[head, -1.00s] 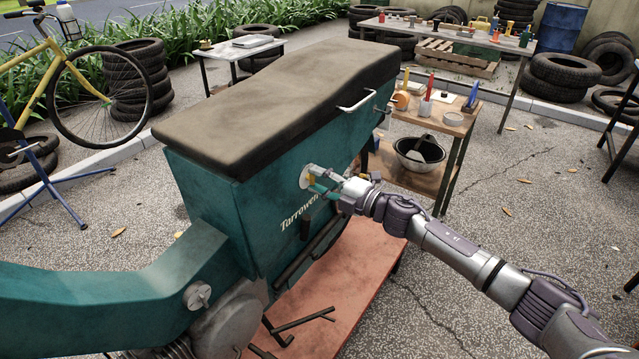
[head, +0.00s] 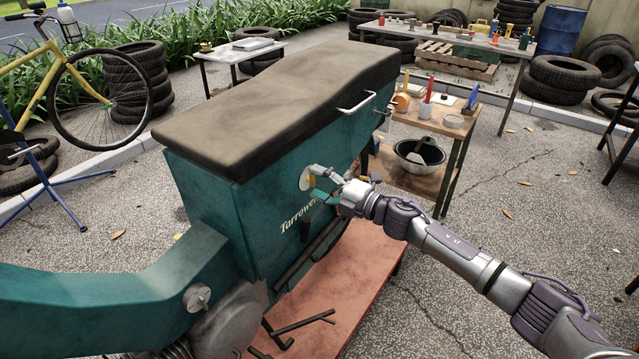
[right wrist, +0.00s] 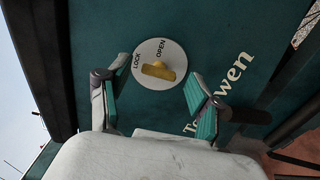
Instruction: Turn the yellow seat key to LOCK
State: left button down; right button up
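The yellow seat key (right wrist: 158,70) sits on a round white plate marked LOCK and OPEN (right wrist: 172,83), on the teal body (head: 225,215) below the dark seat (head: 275,95). In the right wrist view the key's bar lies nearly crosswise below the word OPEN, with LOCK to its left. I cannot tell for sure which mark it is set to. My right gripper (head: 318,184) is open in front of the plate. In the right wrist view its green-padded fingers (right wrist: 155,82) stand apart on either side of the key, with clear gaps. My left gripper is not in view.
A metal handle (head: 357,102) sticks out on the seat's side. A red platform (head: 340,300) lies below the body. The paving at the right is mostly free.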

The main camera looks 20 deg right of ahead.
jog(key=v, duration=1.2)
dwell(0.3)
